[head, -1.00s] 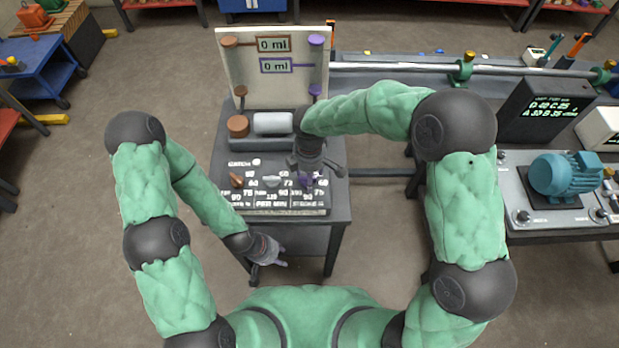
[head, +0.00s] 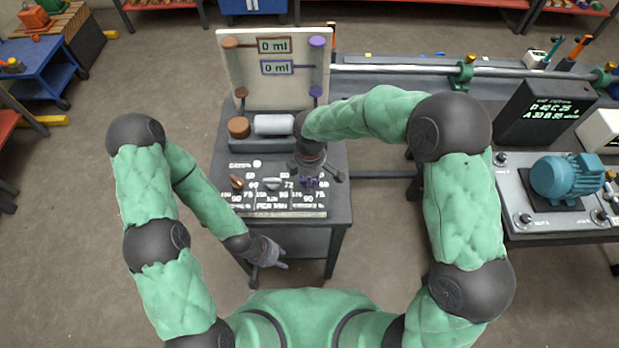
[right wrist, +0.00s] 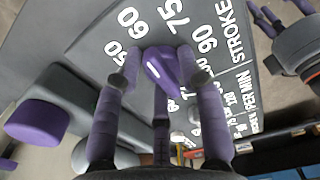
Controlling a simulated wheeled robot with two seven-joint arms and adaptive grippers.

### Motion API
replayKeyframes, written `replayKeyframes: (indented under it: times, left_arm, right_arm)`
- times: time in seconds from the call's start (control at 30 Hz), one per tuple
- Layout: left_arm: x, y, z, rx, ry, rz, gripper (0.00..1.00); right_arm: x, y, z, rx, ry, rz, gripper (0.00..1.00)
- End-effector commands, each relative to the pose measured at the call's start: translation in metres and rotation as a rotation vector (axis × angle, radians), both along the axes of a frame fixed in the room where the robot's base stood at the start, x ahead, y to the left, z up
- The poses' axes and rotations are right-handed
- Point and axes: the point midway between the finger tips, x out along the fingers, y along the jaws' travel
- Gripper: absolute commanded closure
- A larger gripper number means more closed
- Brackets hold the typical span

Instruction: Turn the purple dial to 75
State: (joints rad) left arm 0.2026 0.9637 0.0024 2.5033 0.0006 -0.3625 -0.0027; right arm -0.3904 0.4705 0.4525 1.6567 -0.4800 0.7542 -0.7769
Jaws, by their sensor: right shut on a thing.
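The purple dial (right wrist: 165,68) sits on the dark sloped panel (head: 228,206) of the small stand, with the white numbers 50, 60, 75 and 90 around it. It is a long knob with a white mark; I cannot tell exactly which number it points at. My right gripper (right wrist: 160,72) is shut on the dial, one finger on each side. In the head view the right hand (head: 312,176) hides most of the dial. My left gripper (head: 274,268) hangs empty with fingers apart, low in front of the stand.
A brown dial (head: 237,183) and a grey dial (head: 271,184) stand left on the same panel. Behind is a white board (head: 285,90) with brown and purple "0 ml" labels. A blue motor (head: 563,176) stands on the right bench. Floor left of the stand is clear.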

Motion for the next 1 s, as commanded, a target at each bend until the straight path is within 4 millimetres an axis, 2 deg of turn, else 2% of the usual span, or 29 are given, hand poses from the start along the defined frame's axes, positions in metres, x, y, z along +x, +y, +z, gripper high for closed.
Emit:
replayKeyframes:
  times: [0.27, 0.7, 1.0]
  left_arm:
    - [0.0, 0.0, -0.0015, 0.0, 0.0, 0.0, 0.6]
    - [0.0, 0.0, -0.0066, 0.0, 0.0, 0.0, 0.6]
    - [-0.0001, 0.0, -0.0098, 0.0, 0.0, 0.0, 0.6]
  right_arm:
    - [-0.0044, -0.0023, -0.0029, -0.008, 0.011, -0.133, 0.94]
    - [-0.0079, -0.0019, -0.0048, -0.011, 0.014, -0.497, 0.94]
    - [-0.0099, -0.0014, -0.0055, -0.014, 0.017, -0.68, 0.94]
